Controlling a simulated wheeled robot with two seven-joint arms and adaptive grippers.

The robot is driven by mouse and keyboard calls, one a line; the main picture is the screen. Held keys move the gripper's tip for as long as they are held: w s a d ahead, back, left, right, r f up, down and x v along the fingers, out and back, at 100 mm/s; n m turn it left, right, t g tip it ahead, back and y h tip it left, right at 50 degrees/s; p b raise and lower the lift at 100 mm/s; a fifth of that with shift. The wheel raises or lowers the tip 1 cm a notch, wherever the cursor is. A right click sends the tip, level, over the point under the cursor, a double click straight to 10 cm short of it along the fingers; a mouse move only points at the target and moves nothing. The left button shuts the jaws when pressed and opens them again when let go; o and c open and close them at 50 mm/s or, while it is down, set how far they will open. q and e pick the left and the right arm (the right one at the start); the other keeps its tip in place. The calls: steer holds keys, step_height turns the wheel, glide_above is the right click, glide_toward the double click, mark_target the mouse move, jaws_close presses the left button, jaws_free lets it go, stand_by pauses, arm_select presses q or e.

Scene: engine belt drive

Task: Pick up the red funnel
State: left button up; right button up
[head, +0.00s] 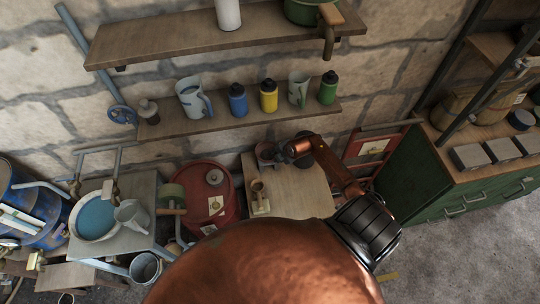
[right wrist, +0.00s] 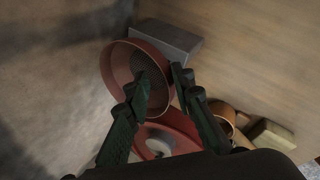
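The red funnel (head: 264,150) is at the back left of the wooden bench top, below the lower shelf. In the right wrist view the red funnel (right wrist: 112,66) shows its round rim and dark inside, in front of a grey block. My right gripper (head: 283,150) is at the funnel's right side. In the right wrist view my right gripper (right wrist: 160,75) has its fingers apart, one over the funnel's inside and one outside the right rim. I cannot tell whether they touch the rim. My left gripper is not in view.
A brown cup-like part (head: 257,187) stands on the bench (head: 310,197). A red drum (head: 200,182) stands to its left. A shelf (head: 215,121) with bottles and jugs hangs above. A green cabinet (head: 425,190) is at right.

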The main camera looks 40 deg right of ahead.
steer(key=shift+x, duration=0.85)
steer(key=shift+s+d, duration=0.1)
steer(key=shift+s, duration=0.05)
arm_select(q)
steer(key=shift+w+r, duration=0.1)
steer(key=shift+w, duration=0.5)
arm_select(e)
jaws_close()
